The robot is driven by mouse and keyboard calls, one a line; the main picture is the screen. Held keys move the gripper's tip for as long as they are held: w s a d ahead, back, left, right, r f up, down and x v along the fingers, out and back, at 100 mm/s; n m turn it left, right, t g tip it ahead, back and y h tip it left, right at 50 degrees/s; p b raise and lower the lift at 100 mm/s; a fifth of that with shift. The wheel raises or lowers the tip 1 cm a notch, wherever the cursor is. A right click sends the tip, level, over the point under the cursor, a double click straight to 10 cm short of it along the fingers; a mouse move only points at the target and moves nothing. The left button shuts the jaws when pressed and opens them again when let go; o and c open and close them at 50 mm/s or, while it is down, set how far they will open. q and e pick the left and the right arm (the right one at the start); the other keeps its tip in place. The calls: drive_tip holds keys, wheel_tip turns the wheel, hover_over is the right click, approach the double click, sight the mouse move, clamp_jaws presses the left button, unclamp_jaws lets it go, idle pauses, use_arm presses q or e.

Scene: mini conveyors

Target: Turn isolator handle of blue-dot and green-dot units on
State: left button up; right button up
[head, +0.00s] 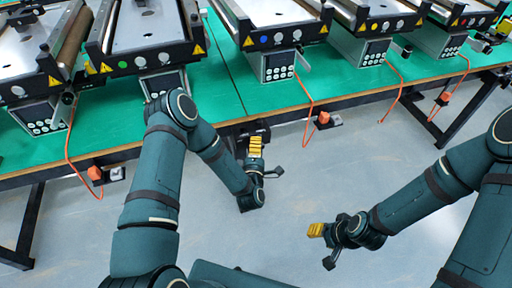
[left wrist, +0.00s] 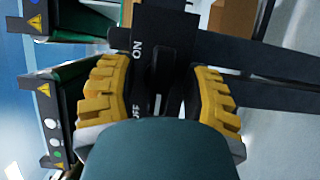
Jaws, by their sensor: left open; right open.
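The blue-dot unit (head: 248,42) and the green-dot unit (head: 105,66) are conveyors on the table. My left gripper (head: 255,147) is at a dark isolator box (head: 262,128) under the table's front edge. In the left wrist view, its two open yellow fingers stand on either side of the isolator face (left wrist: 160,25), marked ON and OFF. A dark handle lies between them, partly hidden; I cannot tell its exact angle or whether the fingers touch it. Which unit this isolator serves is unclear. My right gripper (head: 318,230) is open and empty over the floor.
The green table (head: 215,85) carries several conveyors with control boxes below. Orange cables hang over its front edge. Orange parts beside small boxes (head: 116,173) (head: 336,120) sit under the edge. The floor (head: 350,165) between my arms is clear.

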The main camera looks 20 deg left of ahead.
use_arm(q)
drive_tip(key=shift+w, duration=0.1)
clamp_jaws()
drive_tip(key=shift+r, duration=0.1)
idle(0.3)
drive_tip(key=m+g+p, duration=0.1)
drive_tip(key=m, duration=0.2)
drive_tip(key=shift+r, duration=0.1)
drive_tip(key=m+g+p, duration=0.2)
drive_tip(key=m, duration=0.2)
drive_tip(key=shift+y, duration=0.3)
drive_tip(key=m+g, duration=0.1)
drive_tip(key=m, duration=0.1)
drive_tip(key=m+g+y+p, duration=0.1)
drive_tip(key=shift+d+m+y, duration=0.1)
drive_tip(key=shift+m+y, duration=0.2)
drive_tip(key=shift+m, duration=0.1)
drive_tip(key=shift+m+g+y+p, duration=0.35)
drive_tip(key=shift+m+g+y, duration=0.4)
drive_tip(key=shift+m, duration=0.65)
